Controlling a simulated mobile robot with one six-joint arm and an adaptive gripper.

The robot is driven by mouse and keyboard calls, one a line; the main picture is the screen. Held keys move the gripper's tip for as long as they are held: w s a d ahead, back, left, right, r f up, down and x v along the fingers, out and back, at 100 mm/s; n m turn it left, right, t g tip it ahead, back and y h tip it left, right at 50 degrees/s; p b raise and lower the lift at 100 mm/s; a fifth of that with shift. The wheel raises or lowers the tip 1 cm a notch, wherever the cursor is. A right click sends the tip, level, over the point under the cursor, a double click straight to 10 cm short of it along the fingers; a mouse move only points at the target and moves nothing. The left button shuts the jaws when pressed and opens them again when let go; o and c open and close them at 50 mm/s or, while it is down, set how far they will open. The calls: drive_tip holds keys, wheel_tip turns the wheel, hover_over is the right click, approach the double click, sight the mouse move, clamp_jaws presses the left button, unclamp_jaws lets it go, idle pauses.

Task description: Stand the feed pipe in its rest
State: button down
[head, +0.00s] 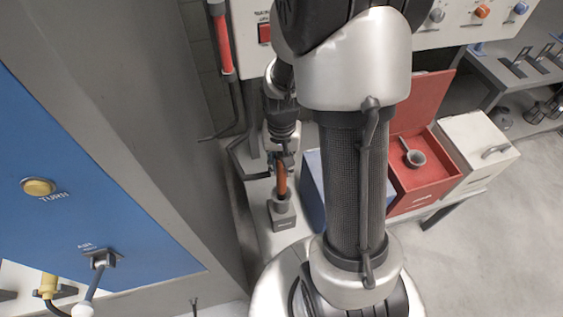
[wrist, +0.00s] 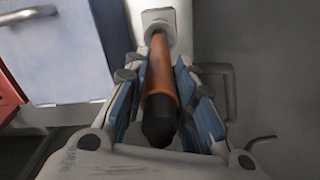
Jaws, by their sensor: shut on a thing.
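The feed pipe (head: 282,180) is an orange-brown tube, held roughly upright in my gripper (head: 283,160). In the wrist view the pipe (wrist: 161,75) has a black near end and lies between the blue-padded fingers (wrist: 160,100). The rest (head: 284,222) is a small grey block with a round collar on top, standing on a pale bench. The pipe's lower end meets the collar; how deep it sits inside is hidden. The collar and plate of the rest (wrist: 157,24) also show beyond the pipe in the wrist view.
A blue box (head: 312,190) stands close right of the rest, partly behind my arm. Further right are an open red box (head: 420,180) with a ladle and a white box (head: 477,150). A red tube (head: 223,45) hangs left of my gripper. A blue panel (head: 90,190) fills the left.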

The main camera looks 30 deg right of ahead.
sight(281, 185)
drive_tip(key=shift+f, duration=0.2)
idle(0.4)
drive_tip(key=shift+f+b, duration=2.1)
drive_tip(key=shift+f, duration=0.5)
drive_tip(key=shift+f+b, duration=1.7)
drive_tip(key=shift+f, duration=1.6)
drive_tip(key=c, duration=1.2)
unclamp_jaws()
drive_tip(key=shift+c, duration=0.2)
wheel_tip(281, 185, up, 12)
